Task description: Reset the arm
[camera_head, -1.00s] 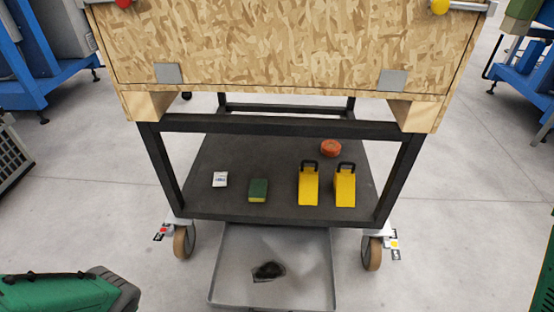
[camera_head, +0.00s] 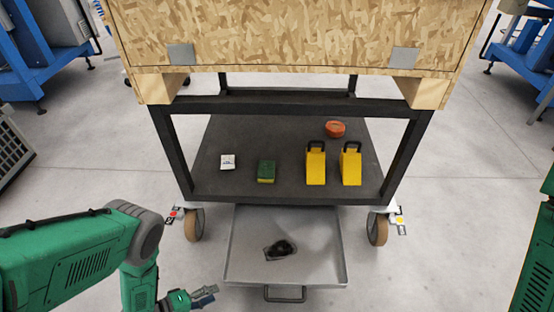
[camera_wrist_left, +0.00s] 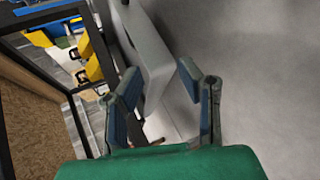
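My green left arm comes in from the lower left. Its gripper (camera_head: 203,297) is small at the bottom of the head view, left of the grey tray (camera_head: 240,262). In the left wrist view my left gripper (camera_wrist_left: 158,78) has its two blue-padded fingers spread apart, with nothing between them that it holds. The edge of a grey panel shows beyond the fingers. My right arm (camera_head: 535,265) is partly seen at the right edge; its gripper is outside the frame. A dark object (camera_head: 282,248) lies in the tray.
A wheeled cart has a black lower shelf (camera_head: 240,135) bearing a white packet (camera_head: 228,162), a green-yellow sponge (camera_head: 266,171), two yellow wedges (camera_head: 316,166) (camera_head: 351,167) and an orange roll (camera_head: 335,129). A wooden box (camera_head: 300,35) sits above.

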